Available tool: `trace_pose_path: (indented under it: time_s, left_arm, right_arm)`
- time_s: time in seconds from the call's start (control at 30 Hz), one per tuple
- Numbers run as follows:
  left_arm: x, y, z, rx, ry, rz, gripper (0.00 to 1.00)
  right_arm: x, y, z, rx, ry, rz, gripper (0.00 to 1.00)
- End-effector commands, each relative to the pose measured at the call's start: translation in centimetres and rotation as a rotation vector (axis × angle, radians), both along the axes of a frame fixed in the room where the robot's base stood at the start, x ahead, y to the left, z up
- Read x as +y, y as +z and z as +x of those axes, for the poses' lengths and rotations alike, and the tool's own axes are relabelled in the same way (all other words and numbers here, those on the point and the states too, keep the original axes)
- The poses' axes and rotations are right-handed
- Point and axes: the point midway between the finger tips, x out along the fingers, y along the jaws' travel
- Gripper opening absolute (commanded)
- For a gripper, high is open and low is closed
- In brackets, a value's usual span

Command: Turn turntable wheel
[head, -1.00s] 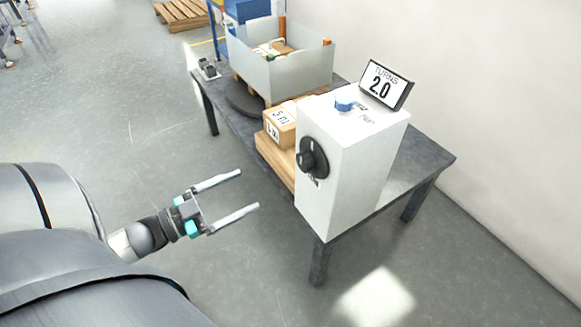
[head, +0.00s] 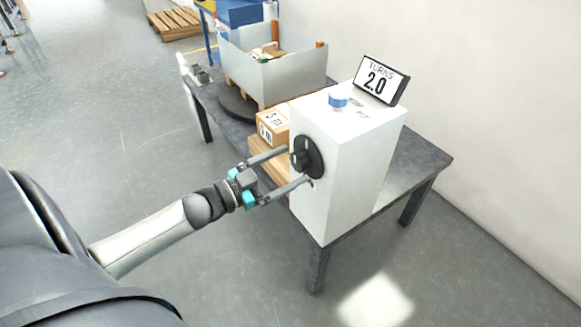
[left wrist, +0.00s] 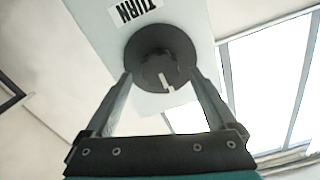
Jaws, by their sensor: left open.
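The turntable wheel is a black round dial with a raised central knob (head: 305,157) on the front side of a white box (head: 335,190). A display (head: 380,80) on top of the box reads "TURNS 2.0". My left gripper (head: 296,165) is open, its two fingers pointing at the knob from the left. In the left wrist view the dial (left wrist: 160,58) lies between and beyond the fingertips (left wrist: 160,75), with a white mark on the knob pointing down and slightly right. I cannot tell whether the fingers touch it. My right gripper is not in view.
The box stands on a dark table (head: 420,165). A blue button (head: 338,100) is on its top. A cardboard box (head: 273,126), a grey open bin (head: 290,75) and a dark round turntable (head: 238,106) are behind it. The floor in front is clear.

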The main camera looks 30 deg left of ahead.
Motion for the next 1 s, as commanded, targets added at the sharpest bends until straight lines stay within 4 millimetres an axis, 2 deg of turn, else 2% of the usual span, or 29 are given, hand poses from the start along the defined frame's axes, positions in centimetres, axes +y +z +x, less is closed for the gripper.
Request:
trace_pose_path:
  time_s: [0.2,0.5,1.0]
  left_arm:
    - [-0.4,-0.03,1.02,0.0,0.0,0.002,0.91]
    - [-0.45,0.0,1.11,0.0,0.0,0.001,0.91]
    - [-0.46,-0.02,1.07,0.001,-0.001,0.001,0.35]
  right_arm:
    - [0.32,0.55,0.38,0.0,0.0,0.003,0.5]
    - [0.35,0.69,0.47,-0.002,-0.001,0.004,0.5]
    - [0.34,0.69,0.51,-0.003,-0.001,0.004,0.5]
